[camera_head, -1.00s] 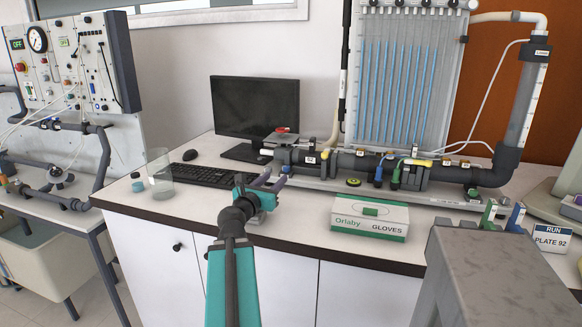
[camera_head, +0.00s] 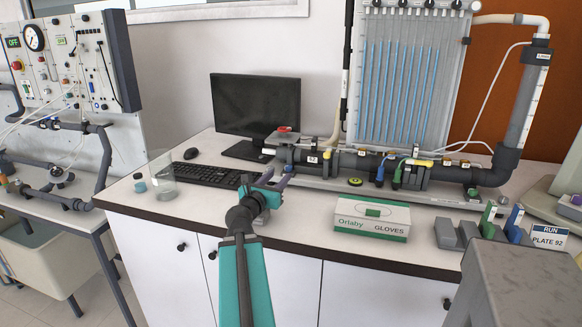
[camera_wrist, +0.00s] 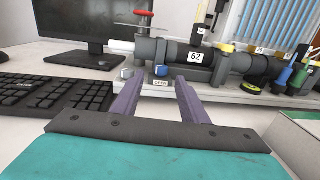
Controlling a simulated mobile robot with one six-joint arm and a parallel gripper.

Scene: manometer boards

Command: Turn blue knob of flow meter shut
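The flow meter pipework (camera_head: 340,163) lies along the bench under a board of blue tubes. In the wrist view a small blue knob (camera_wrist: 161,71) sits on the pipe's near side, above an OPEN label (camera_wrist: 161,83). A blue lever handle (camera_head: 380,172) hangs farther right on the pipe; I cannot tell which blue part is the flow meter's. My gripper (camera_head: 267,183) is open and empty, its purple fingers in front of the pipe's left end. In the wrist view the small blue knob shows between them, apart from both.
A red handle (camera_head: 284,129) tops the pipe's left end. The monitor (camera_head: 255,108) and keyboard (camera_head: 210,175) stand left of it. A glove box (camera_head: 372,222) lies at the front right, a beaker (camera_head: 161,175) at the left. Some bench is clear between beaker and glove box.

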